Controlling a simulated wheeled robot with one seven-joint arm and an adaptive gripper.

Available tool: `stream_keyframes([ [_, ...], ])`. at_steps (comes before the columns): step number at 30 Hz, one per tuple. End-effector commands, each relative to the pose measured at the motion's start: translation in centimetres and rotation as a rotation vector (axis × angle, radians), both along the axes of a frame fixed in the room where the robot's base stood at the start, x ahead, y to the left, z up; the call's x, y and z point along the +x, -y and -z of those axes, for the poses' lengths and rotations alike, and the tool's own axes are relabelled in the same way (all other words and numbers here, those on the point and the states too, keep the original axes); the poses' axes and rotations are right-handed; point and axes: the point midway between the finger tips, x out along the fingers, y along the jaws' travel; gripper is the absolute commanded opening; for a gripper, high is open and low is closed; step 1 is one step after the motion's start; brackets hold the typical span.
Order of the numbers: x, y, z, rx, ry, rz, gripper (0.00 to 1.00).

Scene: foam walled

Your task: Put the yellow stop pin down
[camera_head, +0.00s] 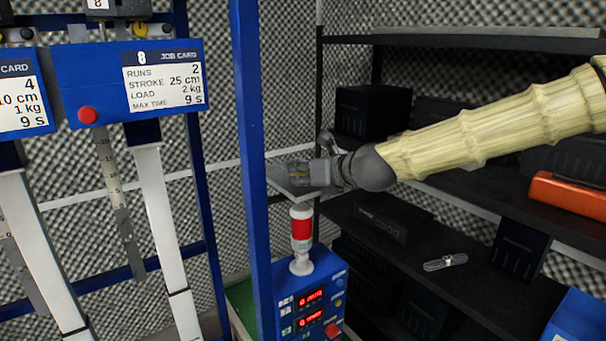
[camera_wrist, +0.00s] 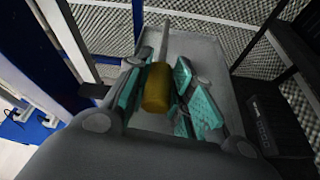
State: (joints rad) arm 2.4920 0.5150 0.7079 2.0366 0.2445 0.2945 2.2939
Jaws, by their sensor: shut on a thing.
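The yellow stop pin (camera_wrist: 158,88) lies between the teal pads of my gripper (camera_wrist: 172,84) in the wrist view. Its yellow handle faces the camera and its grey metal shaft points away. My gripper (camera_head: 298,173) is shut on it and also shows in the head view, just right of a blue post. A flat grey tray (camera_wrist: 207,48) lies beyond and beneath the fingers in the wrist view. Its pale edge (camera_head: 308,200) shows under the gripper in the head view. I cannot tell whether the pin touches the tray.
A red and white signal lamp (camera_head: 301,235) stands on a blue control box (camera_head: 318,300) below the gripper. The blue post (camera_head: 252,150) is close at left. Blue job card rigs (camera_head: 135,80) stand further left. Dark shelves (camera_head: 440,215) with black boxes fill the right.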

Motion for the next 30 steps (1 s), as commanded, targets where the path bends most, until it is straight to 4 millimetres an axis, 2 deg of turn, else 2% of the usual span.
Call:
stream_keyframes([
  [7, 0.0, 0.0, 0.4, -0.001, 0.001, 0.0, 0.0],
  [8, 0.0, 0.0, 0.4, 0.0, 0.0, 0.0, 0.25],
  [11, 0.0, 0.0, 0.4, 0.0, 0.0, 0.0, 0.43],
  [12, 0.0, 0.0, 0.4, 0.0, 0.0, 0.0, 0.45],
  [21, 0.0, 0.0, 0.3, 0.0, 0.0, 0.0, 0.45],
  [28, 0.0, 0.0, -1.2, -0.001, 0.001, 0.001, 0.45],
  [30, -0.5, 0.5, -1.0, 0.0, 0.001, 0.001, 0.45],
])
